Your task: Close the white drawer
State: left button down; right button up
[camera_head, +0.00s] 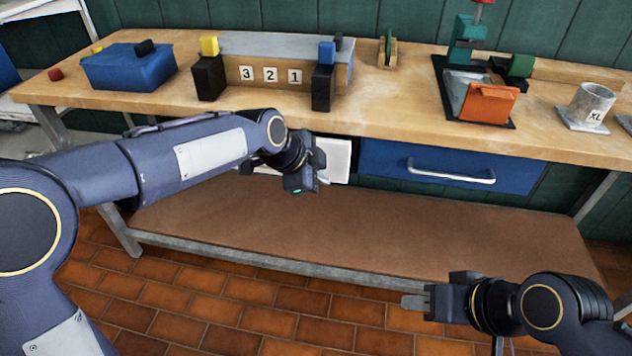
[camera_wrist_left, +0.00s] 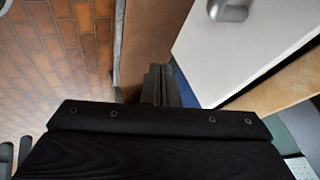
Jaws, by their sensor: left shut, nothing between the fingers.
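The white drawer (camera_head: 339,160) is under the workbench top, left of a blue drawer. My left forearm and gripper hide much of its front in the head view. In the left wrist view its white front (camera_wrist_left: 240,50) fills the upper right, with part of a grey handle (camera_wrist_left: 229,10). A dark gap shows between the front and the wooden bench edge; how far it stands out is unclear. My left gripper (camera_head: 308,184) is shut and empty in front of the drawer; its fingers (camera_wrist_left: 160,84) appear beside the front. Contact cannot be told. My right gripper (camera_head: 415,302) is low at the right, away from the drawer.
The blue drawer (camera_head: 450,168) with a metal handle is at the right. A brown lower shelf (camera_head: 350,235) lies below.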

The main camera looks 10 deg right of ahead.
pick_arm(q)
jog(key=p+v, duration=0.2)
jog(key=v, duration=0.7)
notch_tip(320, 180, down, 11)
jog(key=w+a+t+h+b, duration=0.1)
jog(key=w+a+t+b, duration=0.1)
jog(key=t+b, duration=0.45)
jog(key=s+a+f+m+t+y+b, duration=0.1)
jog(key=s+a+f+t+b, duration=0.1)
jog(key=s+a+t+b, duration=0.5)
jog(key=w+d+r+t, duration=0.1)
jog(key=w+r, duration=0.2)
jog(key=w, duration=0.8)
jog(key=shift+w+d+t+p, duration=0.15)
jog(key=shift+t+p, duration=0.2)
jog(key=shift+p, duration=0.05)
jog(key=x, duration=0.1)
jog(key=b+x, duration=0.1)
jog(key=x, duration=0.2)
jog(key=shift+w+d+f, duration=0.1)
jog(key=shift+w+f, duration=0.1)
jog(key=shift+w, duration=0.25)
